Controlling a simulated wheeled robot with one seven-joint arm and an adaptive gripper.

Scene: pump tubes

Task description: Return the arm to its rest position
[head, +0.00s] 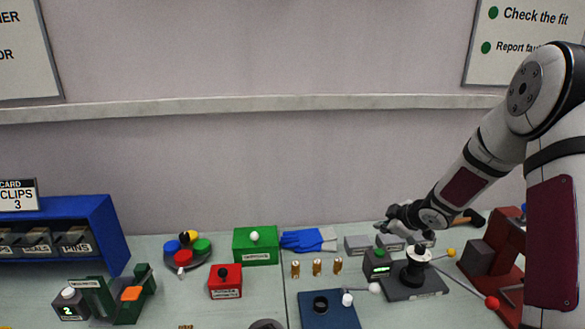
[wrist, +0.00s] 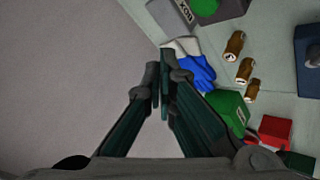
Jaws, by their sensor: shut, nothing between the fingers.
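My arm (head: 480,165) reaches in from the right side of the head view, bent down toward the bench. My gripper (head: 397,226) is over the back right of the bench, close to a dark device with a white-topped black post (head: 416,268). Whether it touches that device cannot be told. In the wrist view my gripper (wrist: 160,75) has its two fingers together with nothing between them. Beyond the fingertips lie blue and white gloves (wrist: 192,65).
A green box (head: 256,246), a red box (head: 226,282) and several brass fittings (head: 317,267) stand mid-bench. A dark red press (head: 505,250) stands at the right. A blue rack (head: 100,220) is at the left.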

